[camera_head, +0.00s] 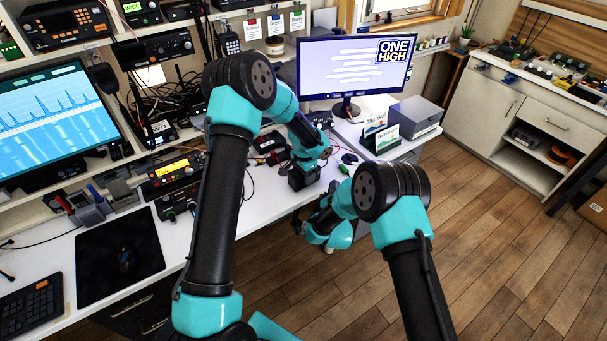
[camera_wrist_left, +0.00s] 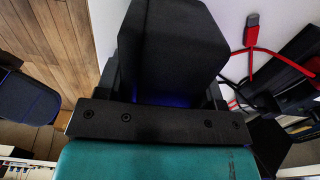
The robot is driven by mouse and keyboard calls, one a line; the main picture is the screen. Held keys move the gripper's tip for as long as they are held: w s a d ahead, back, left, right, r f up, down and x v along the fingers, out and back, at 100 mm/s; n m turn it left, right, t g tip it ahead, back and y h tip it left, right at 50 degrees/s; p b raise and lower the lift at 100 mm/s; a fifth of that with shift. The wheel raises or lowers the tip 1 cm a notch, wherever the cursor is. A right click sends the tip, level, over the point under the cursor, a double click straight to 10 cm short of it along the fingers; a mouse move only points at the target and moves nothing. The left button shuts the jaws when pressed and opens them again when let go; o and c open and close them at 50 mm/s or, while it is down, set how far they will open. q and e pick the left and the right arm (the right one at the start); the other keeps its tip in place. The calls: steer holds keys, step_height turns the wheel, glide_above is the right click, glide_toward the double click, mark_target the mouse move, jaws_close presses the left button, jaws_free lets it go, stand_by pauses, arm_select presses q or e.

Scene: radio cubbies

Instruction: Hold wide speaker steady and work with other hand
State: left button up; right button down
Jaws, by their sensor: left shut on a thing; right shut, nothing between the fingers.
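The wide speaker (camera_wrist_left: 170,48) is a dark, boxy block that fills the upper middle of the left wrist view. My left gripper (camera_wrist_left: 168,95) is shut on it, with a finger along each side. In the head view the dark block (camera_head: 303,178) is at the desk's right front part, under my left gripper (camera_head: 304,164). I cannot tell whether it touches the desk. My right gripper (camera_head: 306,226) is low beside the desk's front edge, nearer than the speaker and apart from it. It is shut and empty, partly hidden by its own arm.
A monitor (camera_head: 345,68) stands behind the speaker. A black mouse (camera_head: 349,158) and small cards (camera_head: 381,137) are to its right. Radios (camera_head: 178,172) and a black mat (camera_head: 118,255) lie left. A red cable (camera_wrist_left: 252,30) runs beside the speaker. Open floor (camera_head: 480,230) is at right.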

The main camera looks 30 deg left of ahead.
arm_select(q)
steer(key=o, duration=1.2)
steer(key=shift+r, duration=0.15)
step_height(320, 180, up, 12)
steer(key=shift+f, duration=0.15)
